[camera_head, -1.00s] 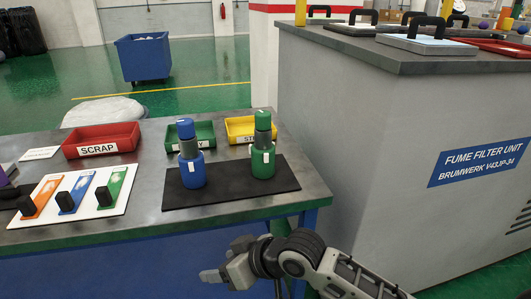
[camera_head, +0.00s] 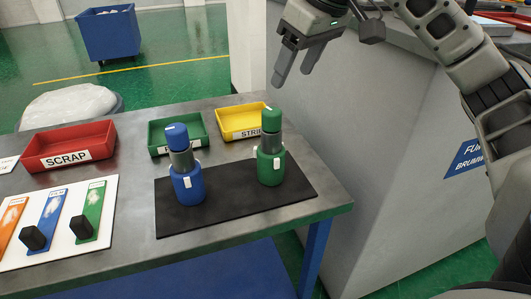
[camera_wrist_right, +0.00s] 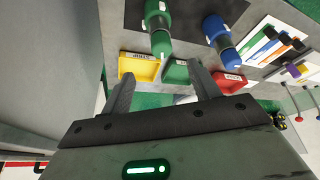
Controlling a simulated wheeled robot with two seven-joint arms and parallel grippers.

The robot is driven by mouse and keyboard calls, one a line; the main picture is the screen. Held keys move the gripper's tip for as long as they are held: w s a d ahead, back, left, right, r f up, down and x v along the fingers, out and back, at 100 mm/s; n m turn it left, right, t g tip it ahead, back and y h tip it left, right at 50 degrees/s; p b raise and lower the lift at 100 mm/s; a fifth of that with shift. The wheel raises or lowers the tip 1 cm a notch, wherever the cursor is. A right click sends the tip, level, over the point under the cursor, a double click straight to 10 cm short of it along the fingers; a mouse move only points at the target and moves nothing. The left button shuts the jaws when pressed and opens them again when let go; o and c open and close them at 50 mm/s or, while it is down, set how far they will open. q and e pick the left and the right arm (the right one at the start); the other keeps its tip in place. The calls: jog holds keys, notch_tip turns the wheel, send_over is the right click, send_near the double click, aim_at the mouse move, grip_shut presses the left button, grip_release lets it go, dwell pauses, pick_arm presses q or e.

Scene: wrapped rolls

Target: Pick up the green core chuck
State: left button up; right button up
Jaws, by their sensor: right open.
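The green core chuck (camera_head: 271,147) stands upright on the right part of a black mat (camera_head: 225,211), with a green base, a grey middle and a green top. A blue chuck (camera_head: 187,178) of the same shape stands to its left. My right gripper (camera_head: 293,75) is open and empty, above and behind the green chuck, apart from it. In the right wrist view the green chuck (camera_wrist_right: 158,20) shows at the top, beyond the open fingers (camera_wrist_right: 160,92), and the blue chuck (camera_wrist_right: 217,35) is right of it. My left gripper is not in view.
Red (camera_head: 70,160), green (camera_head: 160,150) and yellow (camera_head: 235,132) trays line the table's back. A white board (camera_head: 60,250) with colored strips and black blocks lies at left. The grey fume filter cabinet (camera_head: 400,160) stands right of the table.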

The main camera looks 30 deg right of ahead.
aim_at(268, 121)
jog(key=b+x, duration=0.1)
jog(key=x, duration=0.7)
jog(key=shift+a+f, duration=0.1)
jog(key=shift+f, duration=0.15)
jog(key=shift+w+x, duration=0.2)
jog(key=shift+x, duration=1.3)
jog(key=shift+w+x, duration=0.15)
jog(key=shift+x, duration=1.3)
jog(key=shift+a+r, duration=0.15)
jog(key=shift+r, duration=0.1)
grip_shut()
